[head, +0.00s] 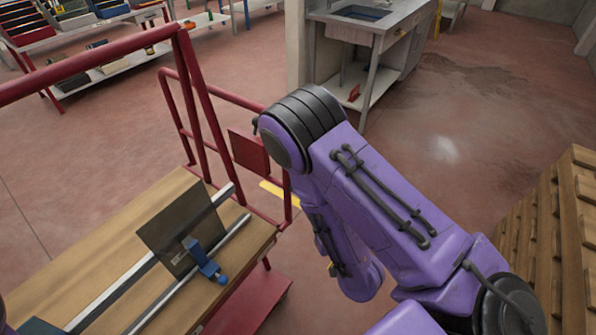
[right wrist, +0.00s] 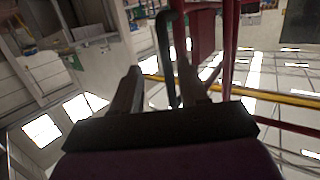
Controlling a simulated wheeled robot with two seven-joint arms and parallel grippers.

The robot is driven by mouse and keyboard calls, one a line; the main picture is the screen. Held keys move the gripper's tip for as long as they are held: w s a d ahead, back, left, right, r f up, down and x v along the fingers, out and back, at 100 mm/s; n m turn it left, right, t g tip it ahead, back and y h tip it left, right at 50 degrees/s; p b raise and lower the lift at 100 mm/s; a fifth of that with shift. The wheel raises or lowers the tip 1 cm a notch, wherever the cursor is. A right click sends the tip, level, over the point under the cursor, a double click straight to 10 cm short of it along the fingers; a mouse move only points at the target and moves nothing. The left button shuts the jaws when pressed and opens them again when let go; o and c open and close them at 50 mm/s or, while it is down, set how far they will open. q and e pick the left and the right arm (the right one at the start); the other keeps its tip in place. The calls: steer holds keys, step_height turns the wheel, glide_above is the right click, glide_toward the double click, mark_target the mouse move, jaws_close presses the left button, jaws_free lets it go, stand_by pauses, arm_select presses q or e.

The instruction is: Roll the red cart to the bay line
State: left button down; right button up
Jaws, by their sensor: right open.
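The red cart (head: 210,110) stands at the left of the head view, with red tube rails and a wooden deck (head: 75,260). A red lower part (head: 255,300) shows under the deck. A short yellow strip (head: 279,194) shows on the floor beyond the cart's rail; I cannot tell whether it is the bay line. My right gripper (right wrist: 158,78) is open in the right wrist view. A dark bent bar (right wrist: 166,55) shows between its fingers, and red posts (right wrist: 229,45) to their right; I cannot tell how close they are. My left gripper is out of view.
A dark plate (head: 180,225) with a blue clamp (head: 205,262) stands on metal rails on the deck. A grey bench (head: 385,25) is at the back, shelves (head: 95,70) at the back left. Wooden slats (head: 560,225) are at the right. The floor between is clear.

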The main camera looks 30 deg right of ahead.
steer(key=w+r, duration=0.1)
steer(key=w, duration=0.3)
steer(key=w+d+r+t+b, duration=0.1)
steer(key=w, duration=0.3)
steer(key=w+d+r+t, duration=0.1)
steer(key=w+r, duration=0.1)
steer(key=w, duration=0.1)
steer(key=shift+w+b, duration=0.4)
jaws_close()
